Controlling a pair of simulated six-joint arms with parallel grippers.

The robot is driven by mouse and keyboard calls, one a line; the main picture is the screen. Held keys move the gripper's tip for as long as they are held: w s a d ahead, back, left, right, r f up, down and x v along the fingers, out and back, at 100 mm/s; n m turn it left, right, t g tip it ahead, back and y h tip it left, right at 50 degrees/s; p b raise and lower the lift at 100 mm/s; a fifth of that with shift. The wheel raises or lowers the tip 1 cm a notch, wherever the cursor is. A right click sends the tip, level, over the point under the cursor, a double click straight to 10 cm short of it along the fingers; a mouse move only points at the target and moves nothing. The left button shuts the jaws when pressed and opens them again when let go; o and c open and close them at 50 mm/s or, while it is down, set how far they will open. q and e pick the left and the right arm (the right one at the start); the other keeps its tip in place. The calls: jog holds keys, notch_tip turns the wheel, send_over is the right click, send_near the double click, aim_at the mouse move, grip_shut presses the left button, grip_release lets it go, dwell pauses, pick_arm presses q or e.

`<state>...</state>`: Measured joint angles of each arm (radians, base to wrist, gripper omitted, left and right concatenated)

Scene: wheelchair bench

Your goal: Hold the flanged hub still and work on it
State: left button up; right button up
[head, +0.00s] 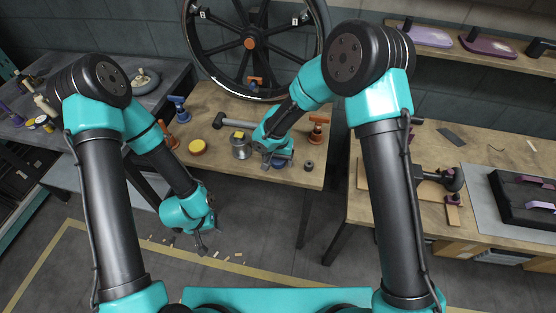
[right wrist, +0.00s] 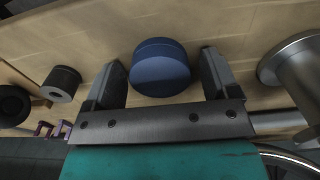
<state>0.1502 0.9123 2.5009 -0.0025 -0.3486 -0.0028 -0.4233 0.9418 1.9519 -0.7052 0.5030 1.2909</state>
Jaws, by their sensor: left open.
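The silver flanged hub (head: 241,150) stands on the wooden bench in the head view. Its round metal flange and body (right wrist: 300,70) show at the right edge of the right wrist view. My right gripper (head: 268,161) is low over the bench just right of the hub. In the right wrist view its fingers (right wrist: 160,78) are open on either side of a blue round piece (right wrist: 160,60), with a gap at each side. My left gripper (head: 203,244) is open and empty, in front of the bench and below its top.
A small dark ring (head: 309,165) lies right of my right gripper. A spoked wheel (head: 290,60) stands behind. A second bench (head: 440,140) is at right.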

jog(key=c, duration=0.9)
jog(key=shift+r, duration=0.1)
jog(key=shift+r, duration=0.45)
notch_tip(320, 180, up, 3)
jog(key=shift+f, duration=0.15)
jog(key=s, duration=1)
jog(key=s+r, duration=0.1)
jog(key=s, duration=0.5)
jog(key=shift+r, duration=0.1)
